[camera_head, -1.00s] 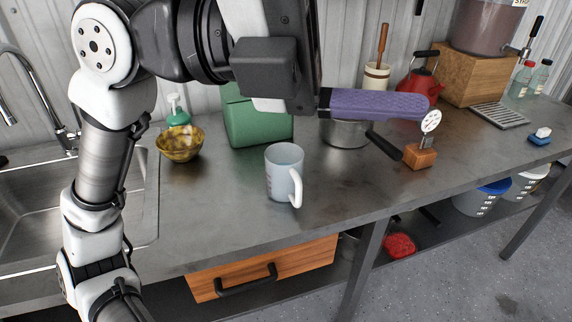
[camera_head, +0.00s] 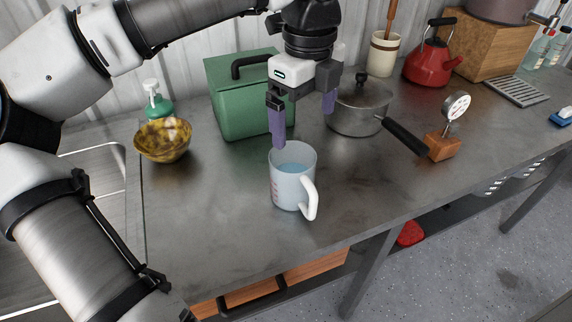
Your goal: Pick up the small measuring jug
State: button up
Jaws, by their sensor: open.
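The small measuring jug (camera_head: 287,191) stands upright on the steel counter, near the middle of the picture. It is pale and translucent with red marks on its left side, a bluish inside and a white handle facing front right. My gripper (camera_head: 303,130) points down above and behind the jug, its two purple fingers spread apart with nothing between them. The left finger's tip shows just above the jug's back rim; whether it touches is unclear. The right finger is farther back, in front of the pot.
A green box (camera_head: 232,117) stands behind the jug, a lidded pot (camera_head: 357,112) with a black handle behind right. A patterned bowl (camera_head: 163,141) is at left beside the sink (camera_head: 105,160). A dial gauge on a wooden block (camera_head: 442,147) is at right. Counter (camera_head: 225,225) around the jug is clear.

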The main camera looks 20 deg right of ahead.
aim_at(303, 153)
jog(key=shift+w+a+f+p, duration=0.15)
jog(key=shift+f+p, duration=0.75)
jog(key=shift+f, duration=2.55)
jog(key=shift+w+a+f+p, duration=0.1)
jog(key=shift+f+p, duration=0.75)
jog(key=shift+f, duration=2.55)
jog(key=c, duration=1.1)
jog(key=shift+r, duration=0.1)
notch_tip(303, 153, up, 20)
jog(key=b, duration=0.3)
